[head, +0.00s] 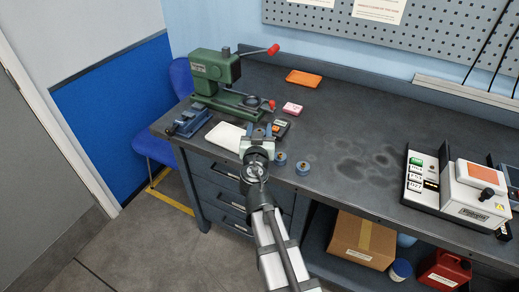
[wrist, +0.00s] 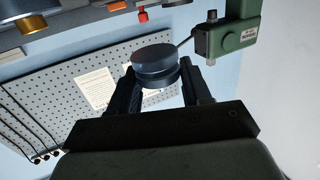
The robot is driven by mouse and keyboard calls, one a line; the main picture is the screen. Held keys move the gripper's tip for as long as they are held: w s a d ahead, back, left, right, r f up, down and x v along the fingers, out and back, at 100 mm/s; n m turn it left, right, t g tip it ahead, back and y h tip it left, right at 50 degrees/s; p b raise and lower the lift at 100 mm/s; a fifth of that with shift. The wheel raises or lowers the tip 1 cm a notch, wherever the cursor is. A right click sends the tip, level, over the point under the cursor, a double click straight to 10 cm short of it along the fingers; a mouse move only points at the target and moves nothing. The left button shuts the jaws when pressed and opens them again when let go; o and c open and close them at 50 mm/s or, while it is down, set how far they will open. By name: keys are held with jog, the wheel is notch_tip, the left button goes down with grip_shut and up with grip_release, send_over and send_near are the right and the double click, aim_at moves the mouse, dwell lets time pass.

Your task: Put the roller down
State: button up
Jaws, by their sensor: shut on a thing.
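My gripper (wrist: 157,88) is shut on a dark blue-grey round piece, taken as the roller (wrist: 153,60), which sits between the two fingers in the wrist view. It looks like a short, thick cylinder with a stepped rim. In the head view my gripper (head: 267,132) is over the left part of the bench (head: 350,125), near its front edge. I cannot clearly pick out the held roller there, nor tell its height above the bench.
A green press (head: 215,72) with a red-tipped lever stands behind and left. Around my gripper are a white pad (head: 225,137), a dark device (head: 282,127), a pink block (head: 292,108) and two small blue-grey cylinders (head: 302,168). An orange tray (head: 303,78) lies behind. The bench's middle is clear.

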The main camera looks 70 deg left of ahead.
jog(key=shift+f, duration=3.4)
jog(key=shift+f, duration=0.2)
jog(key=o, duration=1.1)
jog(key=shift+d, duration=0.1)
jog(key=v, duration=0.6)
jog(key=shift+s+d, duration=0.15)
jog(key=shift+d, duration=0.2)
jog(key=shift+c, duration=0.6)
jog(key=shift+s+d, duration=0.1)
jog(key=shift+d, duration=0.15)
jog(key=shift+c, duration=1.7)
